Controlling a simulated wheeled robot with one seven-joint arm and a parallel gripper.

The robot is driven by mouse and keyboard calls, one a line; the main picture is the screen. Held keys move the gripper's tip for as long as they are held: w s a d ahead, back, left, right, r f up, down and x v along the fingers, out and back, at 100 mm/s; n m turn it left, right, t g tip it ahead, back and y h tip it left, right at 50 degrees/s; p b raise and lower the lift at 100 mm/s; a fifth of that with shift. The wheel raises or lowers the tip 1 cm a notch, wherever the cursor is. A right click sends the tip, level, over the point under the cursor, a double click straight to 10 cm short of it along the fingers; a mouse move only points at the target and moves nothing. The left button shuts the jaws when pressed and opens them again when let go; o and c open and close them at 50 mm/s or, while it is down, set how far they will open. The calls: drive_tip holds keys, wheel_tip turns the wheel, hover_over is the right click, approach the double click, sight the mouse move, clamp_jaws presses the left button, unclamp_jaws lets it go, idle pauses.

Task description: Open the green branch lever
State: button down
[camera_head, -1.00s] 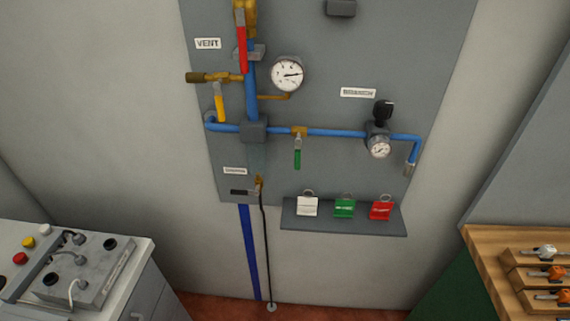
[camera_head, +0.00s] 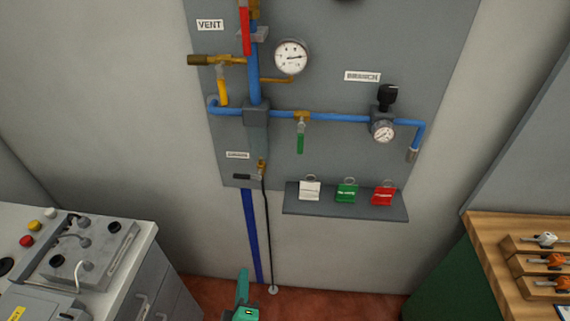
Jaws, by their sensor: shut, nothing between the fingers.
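The green branch lever (camera_head: 300,143) hangs straight down from a brass valve (camera_head: 301,117) on the horizontal blue branch pipe (camera_head: 340,118), so it stands across the pipe. My gripper (camera_head: 242,274) shows as a teal shape at the bottom edge, pointing up. Its fingers are together with nothing visible between them. In the picture it is well below and left of the green lever and apart from it. The rest of my arm is out of frame.
A red lever (camera_head: 245,32) and a yellow lever (camera_head: 222,92) are left of the green one. A gauge (camera_head: 291,56) is above it, and a regulator (camera_head: 384,118) is right. A shelf (camera_head: 346,208) with white, green and red tags juts out below. A cabinet (camera_head: 140,240) stands left.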

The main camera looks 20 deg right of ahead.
drive_tip(key=w+d+r+h, duration=0.3)
drive_tip(key=w+r+h, duration=0.3)
drive_tip(key=w+r, duration=0.55)
wheel_tip(320, 180, up, 19)
drive_tip(key=d+m+g+h, duration=0.1)
drive_tip(key=m+g+h, duration=0.2)
drive_tip(key=g+h, duration=0.1)
drive_tip(key=shift+s+d+f+m+g+h, duration=0.2)
drive_tip(key=shift+s+m+g+h, duration=0.15)
drive_tip(key=shift+h, duration=0.45)
approach(301, 137)
drive_tip(key=w+d+f, duration=0.2)
drive_tip(key=w+d, duration=0.2)
drive_tip(key=w, duration=0.1)
drive_tip(key=shift+f, duration=0.3)
drive_tip(key=shift+w+d+f, duration=0.1)
drive_tip(key=shift+w+d, duration=0.05)
drive_tip(key=shift+w, duration=0.05)
